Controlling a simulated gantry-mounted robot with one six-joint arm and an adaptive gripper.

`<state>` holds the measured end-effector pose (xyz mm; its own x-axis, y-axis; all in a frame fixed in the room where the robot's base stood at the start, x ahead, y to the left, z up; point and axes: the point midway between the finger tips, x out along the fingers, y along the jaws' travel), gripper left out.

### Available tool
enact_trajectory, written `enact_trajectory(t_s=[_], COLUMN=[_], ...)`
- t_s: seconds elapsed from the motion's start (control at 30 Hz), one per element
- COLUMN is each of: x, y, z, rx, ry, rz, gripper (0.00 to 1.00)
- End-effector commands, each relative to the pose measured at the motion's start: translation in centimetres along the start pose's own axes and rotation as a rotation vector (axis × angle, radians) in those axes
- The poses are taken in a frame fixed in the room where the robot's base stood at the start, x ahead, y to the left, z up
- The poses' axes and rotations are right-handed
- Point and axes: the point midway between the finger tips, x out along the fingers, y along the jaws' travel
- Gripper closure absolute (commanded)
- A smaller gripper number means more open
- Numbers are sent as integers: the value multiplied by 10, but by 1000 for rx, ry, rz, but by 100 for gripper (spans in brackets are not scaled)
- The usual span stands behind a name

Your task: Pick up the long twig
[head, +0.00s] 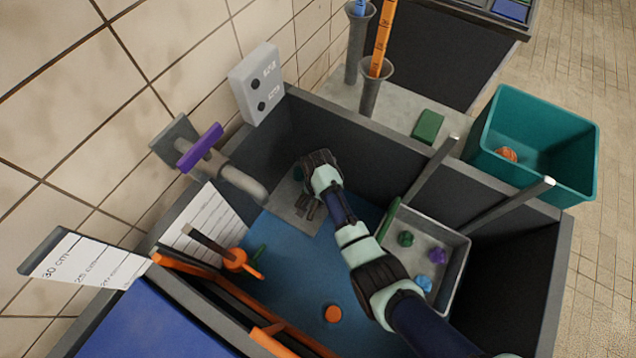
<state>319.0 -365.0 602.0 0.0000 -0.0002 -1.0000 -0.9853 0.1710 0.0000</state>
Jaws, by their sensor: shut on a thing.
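My gripper (307,208) reaches down into the grey basin, its fingers low over a grey plate (283,208) on the basin's floor. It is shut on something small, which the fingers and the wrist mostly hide. I cannot make out its shape or tell whether it is the long twig. A dark brown stick (207,243) slants at the basin's left, its lower end by an orange piece (236,262). I cannot tell whether this stick is a twig or a handle.
A grey tray (458,262) with several coloured lumps lies right of my arm. An orange disc (332,314) lies on the blue floor. A grey pipe with a purple handle (200,148) juts in at left. A teal bin (555,180) stands outside, right.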

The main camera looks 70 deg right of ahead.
Motion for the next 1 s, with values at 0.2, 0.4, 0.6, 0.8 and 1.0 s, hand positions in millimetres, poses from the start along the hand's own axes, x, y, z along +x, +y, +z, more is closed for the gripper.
enact_trajectory(t_s=[0.2, 0.4, 0.6, 0.8, 1.0], x=[-3, -30, -94, -158, -192], y=[0, 0, -1, -1, 0], z=[0, 0, -1, -1, 0], rx=[0, 0, 0, 0, 0], ry=[0, 1, 3, 3, 1], rz=[0, -2, -4, -3, -1], gripper=[96, 96, 96, 96, 96])
